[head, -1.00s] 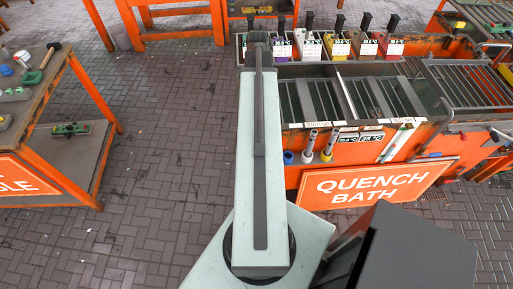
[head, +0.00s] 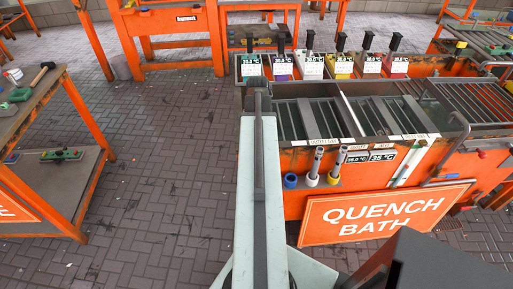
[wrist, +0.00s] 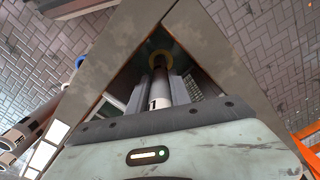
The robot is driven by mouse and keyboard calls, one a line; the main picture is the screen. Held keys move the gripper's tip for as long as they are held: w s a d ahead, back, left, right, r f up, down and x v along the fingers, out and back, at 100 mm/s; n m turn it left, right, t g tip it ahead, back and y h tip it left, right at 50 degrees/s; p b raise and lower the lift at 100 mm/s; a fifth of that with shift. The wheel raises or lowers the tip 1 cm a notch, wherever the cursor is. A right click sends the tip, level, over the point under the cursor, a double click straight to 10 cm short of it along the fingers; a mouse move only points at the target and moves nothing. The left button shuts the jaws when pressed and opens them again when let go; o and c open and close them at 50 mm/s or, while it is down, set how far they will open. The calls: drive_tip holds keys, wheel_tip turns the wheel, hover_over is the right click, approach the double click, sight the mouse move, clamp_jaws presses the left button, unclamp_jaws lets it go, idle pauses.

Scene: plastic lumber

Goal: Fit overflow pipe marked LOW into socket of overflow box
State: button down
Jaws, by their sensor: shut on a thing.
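My gripper (wrist: 163,28) shows in the wrist view as two broad grey fingers that converge at the top. It is shut on a grey pipe (wrist: 157,92) with a dark mark like a 1, seen between the fingers. An ochre ring shows at the pipe's far end. I cannot read LOW on it. In the head view my arm hides the gripper and the held pipe. Two other pale pipes stand upright in a white collar (head: 312,179) and a yellow collar (head: 333,178) on the orange bath's front. I cannot make out the overflow box or its socket for certain.
A blue collar (head: 290,181) to their left looks empty. The slatted bath (head: 300,121) lies beyond, with several labelled colour boxes behind it. A QUENCH BATH sign (head: 384,213) leans in front. An orange bench (head: 82,120) stands at the left. Paved floor between is clear.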

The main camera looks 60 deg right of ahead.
wheel_tip(320, 180, down, 3)
drive_tip(key=shift+f+b, duration=0.15)
drive_tip(key=shift+b, duration=0.95)
drive_tip(key=c, duration=1.2)
unclamp_jaws()
wheel_tip(320, 180, up, 13)
drive_tip(key=p, duration=1.2)
drive_tip(key=shift+f+p, duration=0.2)
drive_tip(key=shift+p, duration=0.15)
drive_tip(key=shift+f, duration=0.1)
